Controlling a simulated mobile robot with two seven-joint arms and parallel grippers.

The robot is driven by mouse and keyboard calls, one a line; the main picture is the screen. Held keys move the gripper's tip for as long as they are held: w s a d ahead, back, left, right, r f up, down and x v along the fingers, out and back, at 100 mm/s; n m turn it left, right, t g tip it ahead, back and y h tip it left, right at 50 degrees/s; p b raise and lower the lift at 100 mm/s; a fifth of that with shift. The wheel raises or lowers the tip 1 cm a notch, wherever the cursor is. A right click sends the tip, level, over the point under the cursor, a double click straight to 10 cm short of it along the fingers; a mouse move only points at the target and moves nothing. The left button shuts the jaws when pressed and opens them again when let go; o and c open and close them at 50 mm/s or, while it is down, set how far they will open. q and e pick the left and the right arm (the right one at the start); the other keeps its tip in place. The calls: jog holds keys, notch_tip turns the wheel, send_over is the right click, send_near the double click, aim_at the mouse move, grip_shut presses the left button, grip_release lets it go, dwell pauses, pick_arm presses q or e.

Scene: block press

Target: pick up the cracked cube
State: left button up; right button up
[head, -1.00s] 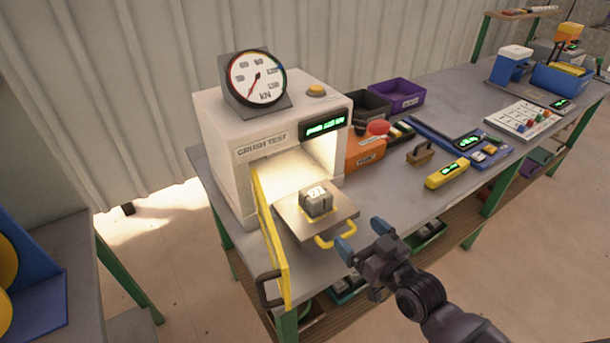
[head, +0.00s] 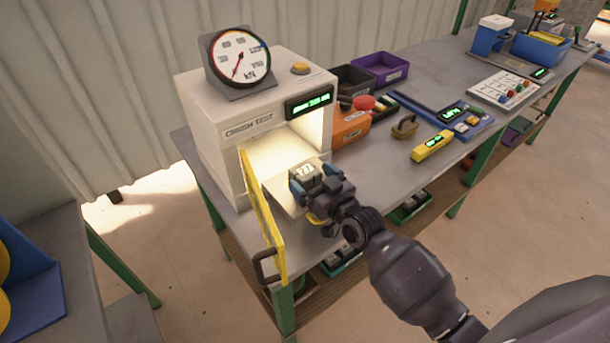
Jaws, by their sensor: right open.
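The grey cube (head: 305,171), with a dark mark on its top, sits on the pulled-out metal tray (head: 281,194) of the crush test press (head: 222,125). My right gripper (head: 314,178) is at the cube, with its blue fingertips open on either side of it. I cannot tell whether the fingers touch it. The gripper and wrist hide the cube's near side, much of the tray and most of its yellow handle. My left gripper is not in view.
The press's yellow door (head: 262,214) stands open just left of the tray. An orange box (head: 351,128) with a red button and a yellow meter (head: 432,146) lie to the right. Dark and purple bins (head: 380,70) stand behind.

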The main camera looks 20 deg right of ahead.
jog(key=shift+w+a, duration=0.15)
jog(key=shift+w, duration=0.25)
jog(key=c, duration=1.1)
jog(key=shift+c, duration=0.8)
jog(key=shift+r, duration=0.1)
